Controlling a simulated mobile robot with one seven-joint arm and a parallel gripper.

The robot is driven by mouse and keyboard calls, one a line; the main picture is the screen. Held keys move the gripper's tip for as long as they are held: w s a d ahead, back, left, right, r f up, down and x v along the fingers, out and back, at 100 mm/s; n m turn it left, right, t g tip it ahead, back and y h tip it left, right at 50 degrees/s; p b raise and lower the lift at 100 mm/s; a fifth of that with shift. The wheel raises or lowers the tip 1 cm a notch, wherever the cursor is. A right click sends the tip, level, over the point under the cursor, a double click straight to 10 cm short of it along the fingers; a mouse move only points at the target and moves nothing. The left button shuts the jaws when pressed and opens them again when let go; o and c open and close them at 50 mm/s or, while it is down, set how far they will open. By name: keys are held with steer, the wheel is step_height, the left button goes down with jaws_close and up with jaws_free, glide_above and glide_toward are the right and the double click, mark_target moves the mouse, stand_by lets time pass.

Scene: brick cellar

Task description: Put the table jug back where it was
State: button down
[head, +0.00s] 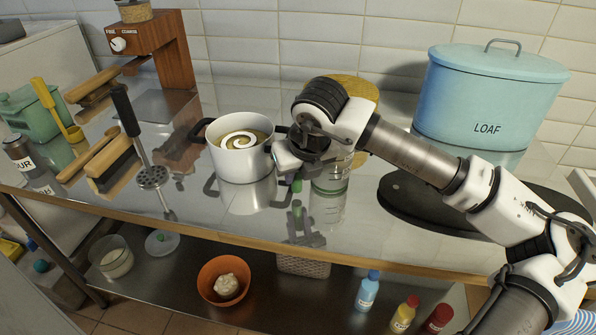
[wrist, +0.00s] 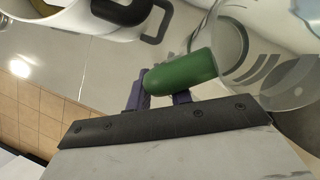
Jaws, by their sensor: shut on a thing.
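My gripper (head: 296,176) comes down at the jug's left side and is shut on the handle. In the wrist view the green handle (wrist: 182,72) lies between the purple fingers (wrist: 160,92), with the jug's glass (wrist: 262,65) to the right. My wrist hides the jug's upper part in the head view.
A white pot (head: 241,163) of swirled soup is close left, its black handle (wrist: 150,20) near my gripper. A black round board (head: 400,210) and blue bread bin (head: 480,105) are right. A round wooden board (head: 362,90) is behind. A masher (head: 140,145) stands left. The front edge is near.

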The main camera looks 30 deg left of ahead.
steer(key=c, duration=1.3)
jaws_free()
steer(key=shift+o, duration=0.2)
steer(key=shift+r+p, duration=0.2)
steer(key=shift+p, duration=0.2)
steer(key=b+v, duration=0.1)
steer(key=v, duration=1.1)
steer(key=shift+a+f, duration=0.1)
